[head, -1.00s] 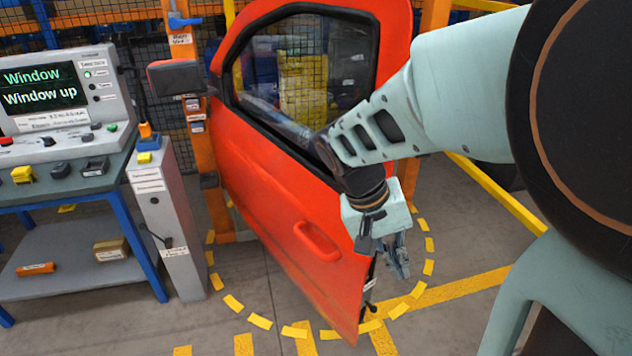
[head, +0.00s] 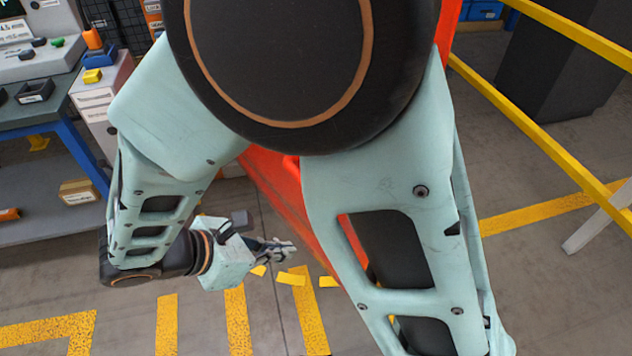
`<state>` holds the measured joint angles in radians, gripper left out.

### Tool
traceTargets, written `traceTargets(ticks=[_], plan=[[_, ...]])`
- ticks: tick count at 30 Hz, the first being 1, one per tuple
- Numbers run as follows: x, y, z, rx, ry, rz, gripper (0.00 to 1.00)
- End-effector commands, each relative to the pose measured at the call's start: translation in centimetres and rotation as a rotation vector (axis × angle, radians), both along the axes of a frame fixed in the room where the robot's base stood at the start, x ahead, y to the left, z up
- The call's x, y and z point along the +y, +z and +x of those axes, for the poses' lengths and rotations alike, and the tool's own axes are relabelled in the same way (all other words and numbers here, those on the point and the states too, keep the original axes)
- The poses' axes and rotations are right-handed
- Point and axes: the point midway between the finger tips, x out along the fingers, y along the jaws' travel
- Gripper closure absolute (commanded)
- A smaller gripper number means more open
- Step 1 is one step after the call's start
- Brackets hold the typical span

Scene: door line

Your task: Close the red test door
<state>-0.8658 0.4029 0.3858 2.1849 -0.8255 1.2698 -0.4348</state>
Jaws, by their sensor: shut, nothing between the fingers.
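The red test door (head: 273,186) is mostly hidden behind my arm in the head view. A strip of its lower panel shows, slanting from the upper left down to the right, and it stands open over the floor marks. Its window, handle and mirror are hidden. My gripper (head: 288,248) is shut and empty, low on the left side of the door. Its fingers point right, towards the door panel. The fingertips are close to the panel, but I cannot tell whether they touch it.
A workbench (head: 55,122) with a console stands at the left, beside a grey pedestal (head: 105,92). A yellow rail (head: 545,125) runs along the right. Yellow dashes (head: 292,278) mark the floor below my gripper. The floor at the lower left is clear.

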Motion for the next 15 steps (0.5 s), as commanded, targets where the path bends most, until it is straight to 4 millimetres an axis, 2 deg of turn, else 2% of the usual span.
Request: traceTargets(ticks=[5,15], plan=[[-1.5,-1.8,1.0,0.002,-0.004,-0.003,1.0],[-5.6,-6.9,4.2,0.001,-0.008,0.0,1.0]])
